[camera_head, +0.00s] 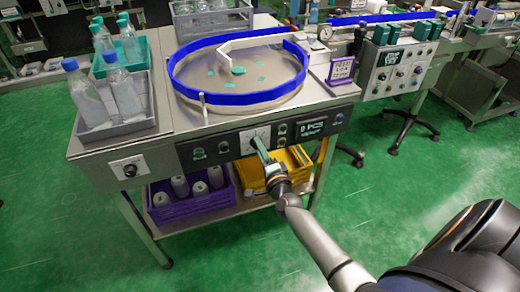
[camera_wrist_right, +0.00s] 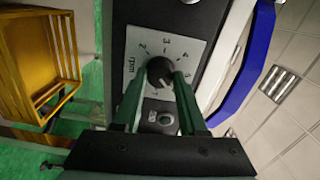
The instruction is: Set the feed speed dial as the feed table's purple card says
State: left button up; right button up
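The feed speed dial (camera_wrist_right: 160,70) is a dark round knob on a pale plate marked "rpm", with numbers curving around it. I cannot read its pointer surely. The plate (camera_head: 254,138) sits on the feed table's dark front panel in the head view. My right gripper (camera_head: 262,148) reaches it from the front. In the right wrist view its two green fingers (camera_wrist_right: 160,78) stand on either side of the knob; I cannot tell whether they touch it. The purple card (camera_head: 341,71) stands on the table's right side; its small writing is not clearly legible. My left gripper is out of view.
A round bowl with a blue rim (camera_head: 240,100) tops the feed table. Another knob (camera_head: 129,170) is on the front at left, and a display (camera_head: 311,128) is right of the dial. A yellow crate (camera_head: 297,160) and a purple crate (camera_head: 190,207) sit below.

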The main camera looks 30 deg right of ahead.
jog(key=o, duration=0.5)
jog(key=shift+c, duration=0.2)
jog(key=v, duration=1.2)
jog(key=shift+s+p, duration=0.25)
jog(key=shift+p, duration=0.2)
jog(key=shift+a, duration=0.1)
